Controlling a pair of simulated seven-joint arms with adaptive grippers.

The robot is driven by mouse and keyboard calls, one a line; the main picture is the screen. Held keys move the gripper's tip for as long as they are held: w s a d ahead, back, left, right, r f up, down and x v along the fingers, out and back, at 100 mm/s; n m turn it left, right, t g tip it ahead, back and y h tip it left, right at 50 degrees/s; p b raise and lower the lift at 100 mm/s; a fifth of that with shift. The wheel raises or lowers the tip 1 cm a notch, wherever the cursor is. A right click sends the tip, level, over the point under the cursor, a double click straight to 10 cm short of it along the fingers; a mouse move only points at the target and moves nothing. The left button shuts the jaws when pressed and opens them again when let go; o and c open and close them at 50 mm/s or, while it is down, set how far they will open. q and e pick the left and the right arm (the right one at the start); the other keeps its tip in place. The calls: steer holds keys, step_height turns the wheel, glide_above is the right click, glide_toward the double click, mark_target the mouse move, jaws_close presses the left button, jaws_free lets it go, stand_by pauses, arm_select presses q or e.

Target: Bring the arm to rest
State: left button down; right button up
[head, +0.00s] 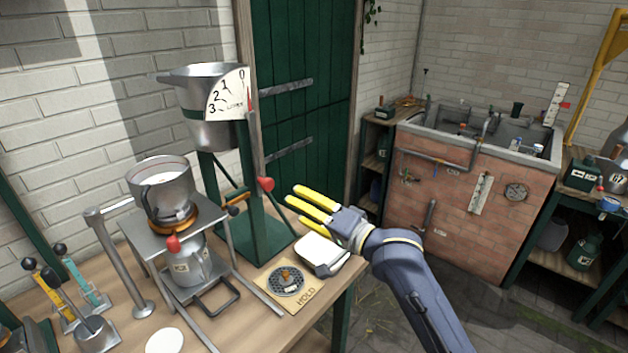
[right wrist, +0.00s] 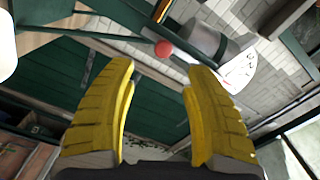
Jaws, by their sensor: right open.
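My right arm (head: 420,290) comes in from the lower right in the head view. Its gripper (head: 302,203) has yellow fingers pointing left, over the right end of the wooden table, near the red-knobbed lever of the green stand. In the right wrist view the yellow fingers (right wrist: 157,85) are spread apart with nothing between them. The gripper is open and empty. Beneath it in the head view is a white-topped block (head: 318,252) at the table's edge. My left gripper is not in view.
A green stand (head: 262,215) holds a metal bucket (head: 205,130) with a dial. A metal stand carries a milk-filled pot (head: 162,187) above a jug (head: 187,266). A HOLD plate (head: 312,292) lies near the table's right edge. A brick sink (head: 450,190) stands behind, with open floor before it.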

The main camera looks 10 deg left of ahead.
steer(key=s+d+f+n+t+h, duration=0.15)
steer(key=s+d+f+h, duration=0.3)
steer(key=d+f, duration=0.6)
steer(key=s+d+f+n+h, duration=0.25)
steer(key=d+f+h, duration=0.4)
steer(key=f, duration=0.65)
steer(key=s+d+f+n+g+h, duration=0.25)
steer(key=s+d+f+h, duration=0.2)
steer(key=s+d, duration=0.75)
steer(key=s+d+f+n+g+h, duration=0.2)
steer(key=s+d+f+n+h, duration=0.3)
steer(key=s+d, duration=0.7)
steer(key=s+a+f+m+g+y, duration=0.1)
steer(key=a+f+y, duration=0.15)
steer(key=f, duration=1.35)
steer(key=s+a+f+m+g+y, duration=0.1)
steer(key=a+f+m+g, duration=0.15)
steer(key=f, duration=1.35)
steer(key=s+f+m+g+y, duration=0.2)
steer(key=s+f, duration=1.9)
steer(key=s, duration=0.1)
steer(key=shift+s+a, duration=0.15)
steer(key=shift+a, duration=0.3)
